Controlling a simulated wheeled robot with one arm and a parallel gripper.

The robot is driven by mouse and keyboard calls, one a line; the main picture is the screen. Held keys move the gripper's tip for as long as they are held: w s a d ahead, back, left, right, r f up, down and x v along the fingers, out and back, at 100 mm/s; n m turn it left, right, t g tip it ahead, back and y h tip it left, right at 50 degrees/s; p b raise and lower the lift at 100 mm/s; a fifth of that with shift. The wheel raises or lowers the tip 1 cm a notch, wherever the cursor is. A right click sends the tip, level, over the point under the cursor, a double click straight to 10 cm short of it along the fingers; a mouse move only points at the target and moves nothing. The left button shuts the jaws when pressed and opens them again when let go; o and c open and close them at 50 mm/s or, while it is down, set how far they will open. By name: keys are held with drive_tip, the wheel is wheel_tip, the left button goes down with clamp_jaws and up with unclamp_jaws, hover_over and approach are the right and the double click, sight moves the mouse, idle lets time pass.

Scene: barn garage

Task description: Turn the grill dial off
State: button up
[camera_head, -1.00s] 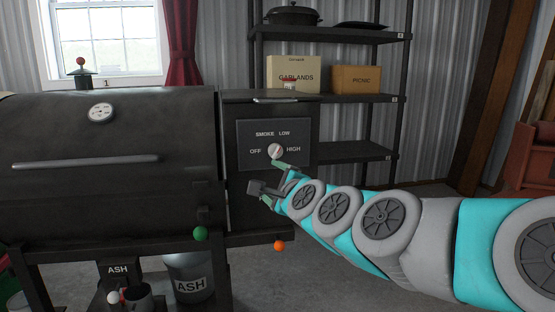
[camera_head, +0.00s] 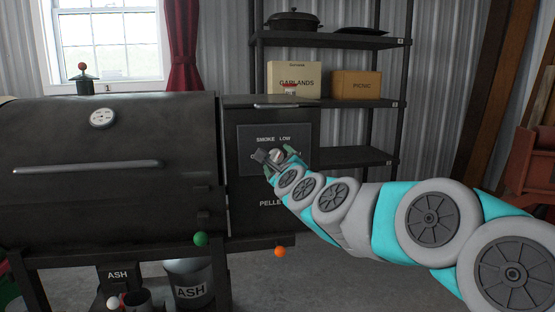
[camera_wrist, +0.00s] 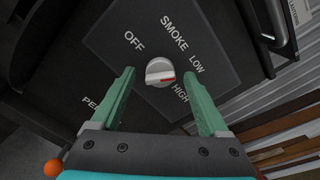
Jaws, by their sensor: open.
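The grill dial (camera_wrist: 159,70) is a round silver knob with a raised ridge and a red mark on the HIGH side in the wrist view. It sits on a dark panel (camera_wrist: 105,42) labelled OFF, SMOKE, LOW and HIGH. A visible gap separates each finger from the knob. Depth to the panel is hard to judge.
The black grill barrel (camera_head: 100,200) with a long handle (camera_head: 85,167) lies left of the panel. A dark shelf rack (camera_head: 345,155) with boxes stands behind, to the right. Green (camera_head: 201,239) and orange (camera_head: 280,252) balls show below the panel.

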drive_tip(key=shift+w+a, duration=0.1)
drive_tip(key=shift+w, duration=0.2)
clamp_jaws()
idle(0.5)
